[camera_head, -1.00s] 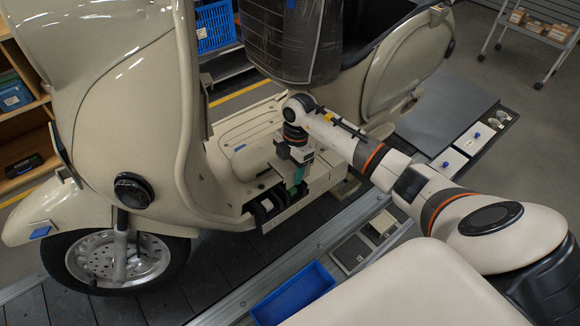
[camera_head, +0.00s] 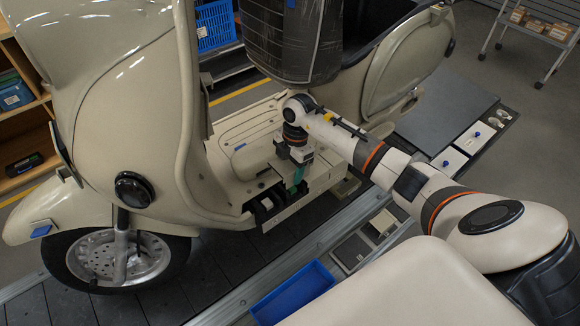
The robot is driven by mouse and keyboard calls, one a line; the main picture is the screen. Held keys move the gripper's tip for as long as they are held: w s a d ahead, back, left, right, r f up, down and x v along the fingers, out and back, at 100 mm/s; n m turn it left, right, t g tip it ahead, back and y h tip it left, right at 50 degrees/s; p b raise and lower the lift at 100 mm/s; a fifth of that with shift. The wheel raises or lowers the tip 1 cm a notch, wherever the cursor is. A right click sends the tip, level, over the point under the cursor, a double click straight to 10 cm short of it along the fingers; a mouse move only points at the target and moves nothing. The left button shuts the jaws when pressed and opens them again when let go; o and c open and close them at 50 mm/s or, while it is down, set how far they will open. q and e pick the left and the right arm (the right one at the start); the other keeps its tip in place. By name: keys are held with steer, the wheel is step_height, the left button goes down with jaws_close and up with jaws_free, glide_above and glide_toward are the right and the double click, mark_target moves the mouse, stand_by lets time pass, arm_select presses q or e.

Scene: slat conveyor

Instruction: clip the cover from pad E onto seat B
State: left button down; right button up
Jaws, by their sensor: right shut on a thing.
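My right gripper (camera_head: 298,182) points down at the open side of the cream scooter's floor, at a small tray with dark recessed seats (camera_head: 264,205). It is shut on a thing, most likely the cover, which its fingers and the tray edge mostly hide. A teal part shows at the fingertips. I cannot read seat or pad letters, so I cannot tell which recess is seat B. Whether the held thing touches the seat is too small to tell. My left gripper is not in view.
The cream scooter (camera_head: 110,100) fills the left, above the dark slat conveyor (camera_head: 215,275). A blue bin (camera_head: 293,293) lies near the conveyor's edge.

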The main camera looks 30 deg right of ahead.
steer(key=shift+f, duration=0.15)
steer(key=shift+f+b, duration=2.4)
steer(key=shift+f, duration=1.35)
steer(key=shift+f, duration=0.3)
steer(key=shift+f, duration=0.2)
steer(key=o, duration=0.9)
steer(key=shift+o, duration=0.9)
steer(key=shift+s+r, duration=0.1)
